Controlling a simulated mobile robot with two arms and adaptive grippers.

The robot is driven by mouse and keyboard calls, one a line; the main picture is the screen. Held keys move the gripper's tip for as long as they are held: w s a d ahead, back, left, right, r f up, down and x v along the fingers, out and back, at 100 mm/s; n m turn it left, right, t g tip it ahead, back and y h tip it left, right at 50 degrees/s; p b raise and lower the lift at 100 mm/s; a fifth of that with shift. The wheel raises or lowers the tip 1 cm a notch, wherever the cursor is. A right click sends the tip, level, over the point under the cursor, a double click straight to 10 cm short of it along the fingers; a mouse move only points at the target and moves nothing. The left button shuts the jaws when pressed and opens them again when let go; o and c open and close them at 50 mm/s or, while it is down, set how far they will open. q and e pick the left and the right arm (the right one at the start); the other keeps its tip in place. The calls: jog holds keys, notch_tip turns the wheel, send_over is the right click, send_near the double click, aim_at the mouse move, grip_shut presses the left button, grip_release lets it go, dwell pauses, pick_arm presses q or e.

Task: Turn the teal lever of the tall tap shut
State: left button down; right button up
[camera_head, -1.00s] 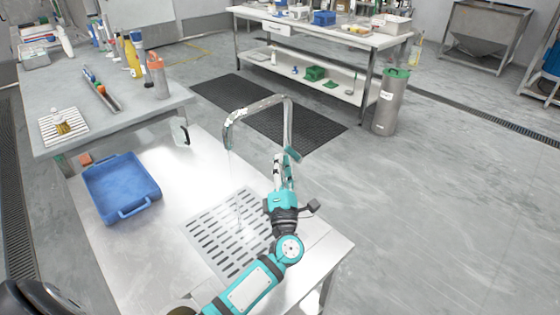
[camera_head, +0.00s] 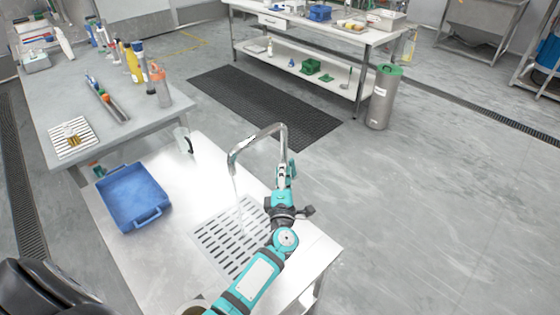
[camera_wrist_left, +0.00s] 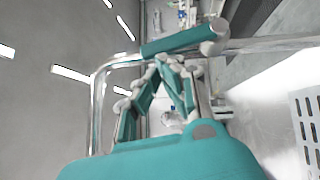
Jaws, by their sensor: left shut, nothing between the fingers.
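The tall tap (camera_head: 258,138) is a bent metal pipe over the steel sink table. A thin stream of water (camera_head: 237,188) falls from its spout. Its teal lever (camera_head: 292,168) shows at the upright pipe; in the left wrist view the lever (camera_wrist_left: 178,42) lies across the pipe, with a pale rounded end. My left gripper (camera_head: 283,167) is beside the lever. In the left wrist view its fingers (camera_wrist_left: 165,62) are closed, empty, with tips close to the lever's underside; I cannot tell whether they touch. My right gripper is out of view.
A slotted drain (camera_head: 228,240) lies under the spout. A grey table (camera_head: 60,85) with bottles is beyond. Open floor lies right of the sink table.

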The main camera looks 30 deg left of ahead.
pick_arm(q)
jog(key=shift+w+d+r+m+g+p, duration=0.3)
jog(key=shift+w+r+p, duration=0.15)
jog(key=shift+w+p, duration=0.25)
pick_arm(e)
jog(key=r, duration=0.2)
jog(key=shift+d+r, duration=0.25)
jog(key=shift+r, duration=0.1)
pick_arm(q)
jog(key=shift+s+a, duration=0.1)
jog(key=shift+s, duration=0.05)
